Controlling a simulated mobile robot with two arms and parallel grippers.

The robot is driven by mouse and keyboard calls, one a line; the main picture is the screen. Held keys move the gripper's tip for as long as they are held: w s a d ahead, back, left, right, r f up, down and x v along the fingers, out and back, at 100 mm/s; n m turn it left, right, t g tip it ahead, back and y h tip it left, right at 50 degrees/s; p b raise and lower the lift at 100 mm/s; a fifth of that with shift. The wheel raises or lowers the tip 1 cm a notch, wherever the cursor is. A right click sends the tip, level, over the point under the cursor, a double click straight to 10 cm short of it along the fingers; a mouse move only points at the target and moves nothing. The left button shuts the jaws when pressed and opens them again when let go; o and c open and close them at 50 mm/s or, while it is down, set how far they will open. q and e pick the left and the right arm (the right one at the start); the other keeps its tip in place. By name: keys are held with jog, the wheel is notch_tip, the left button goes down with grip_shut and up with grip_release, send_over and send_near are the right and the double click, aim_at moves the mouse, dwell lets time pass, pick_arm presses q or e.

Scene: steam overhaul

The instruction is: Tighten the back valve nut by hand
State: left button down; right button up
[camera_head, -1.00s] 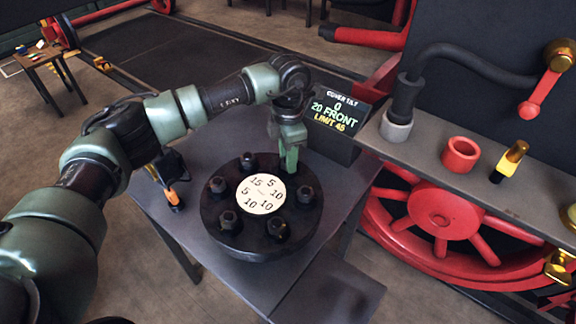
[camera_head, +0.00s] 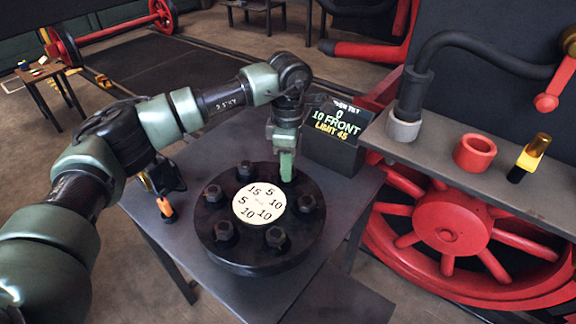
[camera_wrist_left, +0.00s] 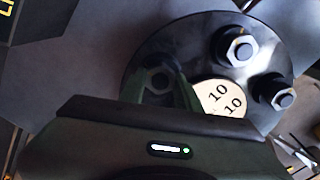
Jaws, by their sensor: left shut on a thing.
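A round black valve cover (camera_head: 258,262) lies on a grey table. Several dark hex nuts stand around its rim, and a white numbered disc (camera_head: 259,203) sits in its middle. My left gripper (camera_head: 287,168) points down at the far, right-hand side of the cover. Its green fingers are shut on a valve nut there, which they hide in the head view. In the left wrist view that valve nut (camera_wrist_left: 158,80) shows between the fingers, with two other nuts (camera_wrist_left: 238,49) clear of them. My right gripper is not in view.
A dark display (camera_head: 336,133) behind the cover reads "0", "10 FRONT", "LIMIT 45". An orange-tipped tool (camera_head: 166,207) is at the table's left. A shelf (camera_head: 440,160) at right holds a red ring (camera_head: 474,152) and a brass-and-black piece (camera_head: 529,158).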

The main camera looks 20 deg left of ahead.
pick_arm(q)
jog(key=shift+w+r, duration=0.1)
jog(key=shift+r, duration=0.05)
jog(key=c, duration=1)
grip_release()
notch_tip(320, 180, up, 8)
jog(key=shift+f+b, duration=0.15)
jog(key=shift+b, duration=0.6)
